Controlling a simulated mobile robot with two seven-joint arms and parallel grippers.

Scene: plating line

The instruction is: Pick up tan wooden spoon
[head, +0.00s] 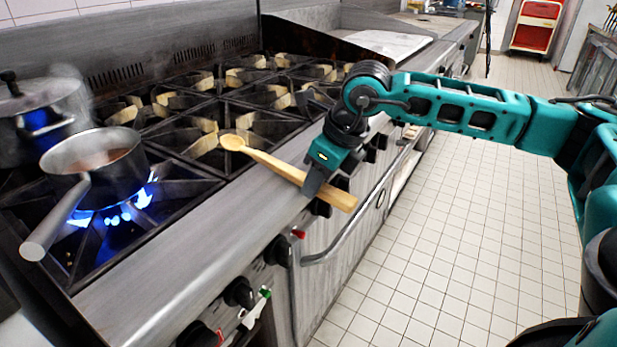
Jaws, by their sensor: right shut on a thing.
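The tan wooden spoon (272,162) lies slantwise over the front edge of the stove (190,233). Its bowl is at the left, over the burner grates, and its handle end sticks out to the right past the stove's front edge. My right gripper (313,186) comes from the right and is shut on the spoon's handle. The gripper hides a short part of the handle. I cannot tell whether the spoon still touches the stove. My left gripper is not in view.
A saucepan (93,158) stands on a lit burner at the left, its handle pointing towards the front. A steaming lidded pot (40,118) stands behind it. Knobs (240,292) line the stove front. The tiled floor (450,230) at the right is clear.

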